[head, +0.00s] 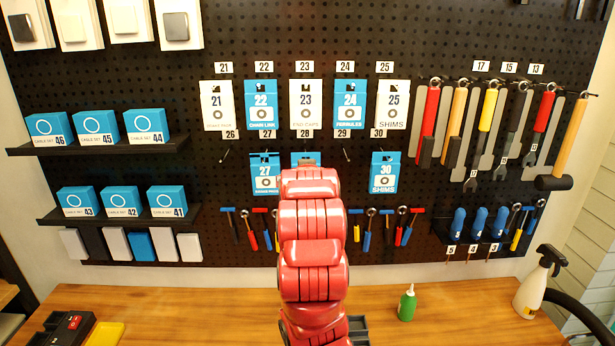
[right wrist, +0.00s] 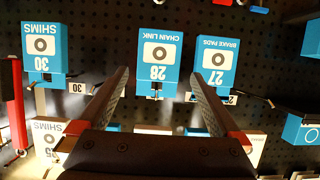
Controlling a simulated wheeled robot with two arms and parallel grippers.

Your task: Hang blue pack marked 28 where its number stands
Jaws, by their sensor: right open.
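The blue pack marked 28 (right wrist: 160,58), labelled chain link, hangs upright on the pegboard, upside down in the right wrist view. In the head view only its blue top (head: 305,158) shows under the number label 28 (head: 305,134); my red right arm covers the rest. My right gripper (right wrist: 160,75) is open, with a finger on each side of the pack's hanger end and nothing between them that I can see held. Whether a finger touches the pack I cannot tell. My left gripper is not in view.
Blue pack 27 (head: 265,178) and blue pack 30 (head: 384,175) hang either side. The pegs under 26 (head: 225,153) and 29 (head: 346,153) are bare. A row of packs (head: 305,105) hangs above. A green bottle (head: 407,303) stands on the wooden bench (head: 220,310).

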